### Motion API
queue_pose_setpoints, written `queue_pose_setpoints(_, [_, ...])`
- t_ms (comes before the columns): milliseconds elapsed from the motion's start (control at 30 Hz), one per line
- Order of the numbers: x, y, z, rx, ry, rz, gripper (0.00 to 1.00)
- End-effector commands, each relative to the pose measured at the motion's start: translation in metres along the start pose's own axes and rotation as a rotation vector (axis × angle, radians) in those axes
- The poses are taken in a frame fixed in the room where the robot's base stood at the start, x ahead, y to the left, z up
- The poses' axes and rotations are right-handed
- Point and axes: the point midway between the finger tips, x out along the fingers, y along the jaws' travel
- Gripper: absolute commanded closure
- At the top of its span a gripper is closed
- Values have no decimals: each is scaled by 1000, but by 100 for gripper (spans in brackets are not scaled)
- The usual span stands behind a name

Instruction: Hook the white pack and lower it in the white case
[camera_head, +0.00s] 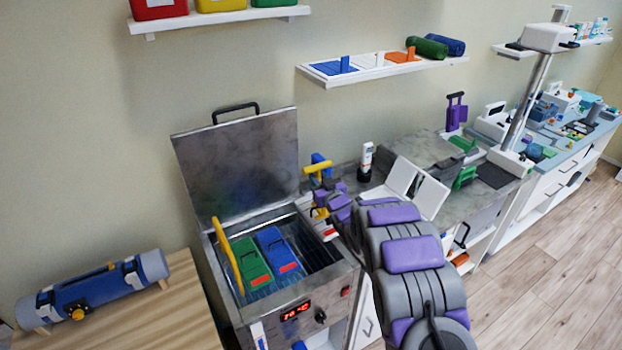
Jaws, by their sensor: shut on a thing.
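My gripper (337,202) is over the right rim of the steel tank (336,262), shut on a tool with a yellow part (319,213), which I take to be the hook. Its grip is mostly hidden by my arm. A small white thing with a red patch (329,233), probably the white pack, shows below the yellow part at the tank's right end. My arm hides part of it, and I cannot tell whether the hook holds it. An open white case (430,195) with raised panels stands on the counter to the right, partly behind my arm.
Green (249,262) and blue (278,250) packs sit in the tank, beside a yellow bar (228,258). The tank's lid (238,160) stands open. A yellow-and-blue piece (318,168) and a black-and-white bottle (366,162) stand behind my gripper. A wall shelf (385,70) hangs above.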

Motion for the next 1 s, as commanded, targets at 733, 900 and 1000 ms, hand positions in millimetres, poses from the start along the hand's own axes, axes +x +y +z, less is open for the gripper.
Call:
queue_pose_setpoints(733, [-5, 60, 2, -1, 4, 1, 100])
queue_pose_setpoints(900, [-6, 68, 3, -2, 5, 0, 100])
queue_pose_setpoints(1000, [-6, 69, 3, -2, 4, 0, 100])
